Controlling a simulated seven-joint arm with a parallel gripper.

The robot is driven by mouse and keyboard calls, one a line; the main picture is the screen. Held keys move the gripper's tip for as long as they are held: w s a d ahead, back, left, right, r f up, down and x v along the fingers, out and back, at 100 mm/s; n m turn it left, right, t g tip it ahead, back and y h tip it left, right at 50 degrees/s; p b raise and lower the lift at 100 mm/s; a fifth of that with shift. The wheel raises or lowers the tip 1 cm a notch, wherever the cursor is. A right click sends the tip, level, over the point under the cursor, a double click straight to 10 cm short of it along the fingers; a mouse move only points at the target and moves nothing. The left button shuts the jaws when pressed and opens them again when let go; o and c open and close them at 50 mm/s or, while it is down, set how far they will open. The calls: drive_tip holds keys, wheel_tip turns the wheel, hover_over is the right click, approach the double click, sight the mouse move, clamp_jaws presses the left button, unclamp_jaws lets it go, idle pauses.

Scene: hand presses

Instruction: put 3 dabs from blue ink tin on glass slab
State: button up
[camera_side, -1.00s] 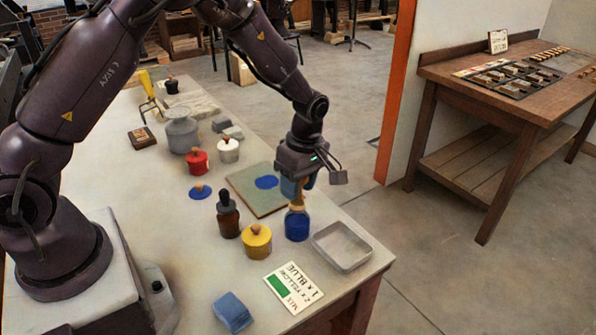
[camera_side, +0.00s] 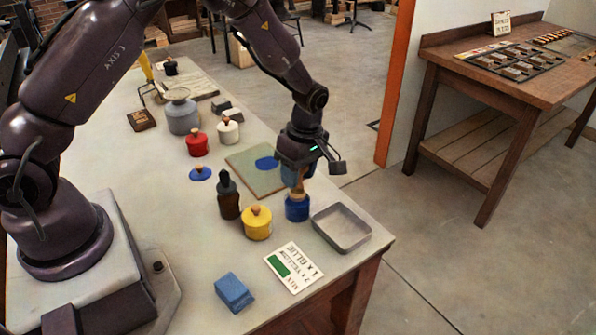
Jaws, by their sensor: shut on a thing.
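The blue ink tin (camera_side: 297,208) stands open near the table's right edge. My gripper (camera_side: 297,181) is directly above it, shut on a small tan tool (camera_side: 298,190) that points down at the tin's mouth. The tool's lower end is hidden at or in the tin, so I cannot tell if it touches ink. The glass slab (camera_side: 268,184) lies flat just behind and left of the tin, with a blue ink patch (camera_side: 266,163) on it. A blue lid (camera_side: 200,174) with a wooden knob lies on the table left of the slab.
A yellow tin (camera_side: 257,223), a dark dropper bottle (camera_side: 228,200) and an empty metal tray (camera_side: 342,230) stand close around the blue tin. Red (camera_side: 197,143) and white (camera_side: 228,130) tins stand behind. A recipe card (camera_side: 293,268) and blue block (camera_side: 234,292) lie in front.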

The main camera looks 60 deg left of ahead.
drive_tip(key=shift+f, duration=0.75)
idle(1.3)
drive_tip(key=shift+r, duration=3.6)
drive_tip(key=a+f+t, duration=0.1)
drive_tip(key=a+f, duration=0.1)
drive_tip(key=a, duration=1.5)
drive_tip(key=shift+y, duration=0.4)
drive_tip(key=shift+s+f, duration=0.2)
drive_tip(key=shift+f, duration=2.85)
drive_tip(key=shift+f, duration=0.55)
